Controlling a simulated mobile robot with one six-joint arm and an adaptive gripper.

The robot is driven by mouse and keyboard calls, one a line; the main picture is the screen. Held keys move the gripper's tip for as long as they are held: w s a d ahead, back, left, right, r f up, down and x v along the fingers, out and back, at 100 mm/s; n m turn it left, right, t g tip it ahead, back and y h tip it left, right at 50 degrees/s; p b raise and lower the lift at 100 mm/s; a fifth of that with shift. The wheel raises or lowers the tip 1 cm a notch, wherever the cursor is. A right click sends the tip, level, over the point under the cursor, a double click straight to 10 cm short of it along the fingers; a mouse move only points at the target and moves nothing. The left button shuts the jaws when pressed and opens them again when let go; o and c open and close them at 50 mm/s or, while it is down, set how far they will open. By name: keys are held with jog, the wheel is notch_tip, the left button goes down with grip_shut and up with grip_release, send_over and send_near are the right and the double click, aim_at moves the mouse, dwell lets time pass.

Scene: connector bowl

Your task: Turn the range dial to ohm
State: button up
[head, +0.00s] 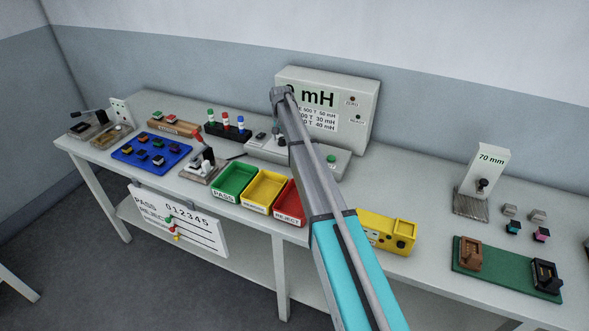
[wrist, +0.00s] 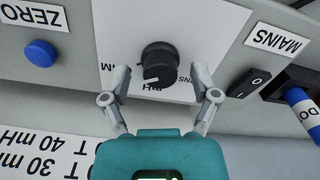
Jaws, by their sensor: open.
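The range dial (wrist: 159,62) is a black round knob on a white label plate (wrist: 205,25) in the wrist view. Its white pointer mark faces the bottom of the picture, slightly left, near an upside-down "mH" marking. Other markings beside the dial are partly covered and no ohm mark is readable. My gripper (wrist: 158,76) is open, with one finger on each side of the dial and visible gaps to it. Contact is not seen. In the head view the meter box (head: 359,112) shows "mH", and my arm hides the dial.
A blue ZERO button (wrist: 40,53) is left of the dial; a black MAINS switch (wrist: 249,83) and a blue-capped item (wrist: 297,96) are right. The head view shows green (head: 233,178), yellow (head: 264,187) and red (head: 290,203) trays in front of the meter.

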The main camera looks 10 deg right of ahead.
aim_at(282, 139)
jog(key=shift+n, duration=0.4)
jog(key=n, duration=1.1)
notch_tip(282, 139, up, 14)
jog(key=p, duration=1.4)
jog(key=s+f+m+b, duration=0.2)
jog(key=s+f+b, duration=0.1)
jog(key=s, duration=0.8)
jog(key=s+f+m+b, duration=0.1)
jog(key=s+f+b, duration=0.3)
jog(key=s, duration=0.7)
jog(key=s+f+m+b, duration=0.2)
jog(key=s+f+b, duration=0.1)
jog(key=s, duration=0.8)
jog(key=shift+s+f+m, duration=0.15)
jog(key=shift+s+m, duration=0.05)
jog(key=shift+m, duration=0.1)
jog(key=s+m, duration=0.2)
jog(key=s, duration=1)
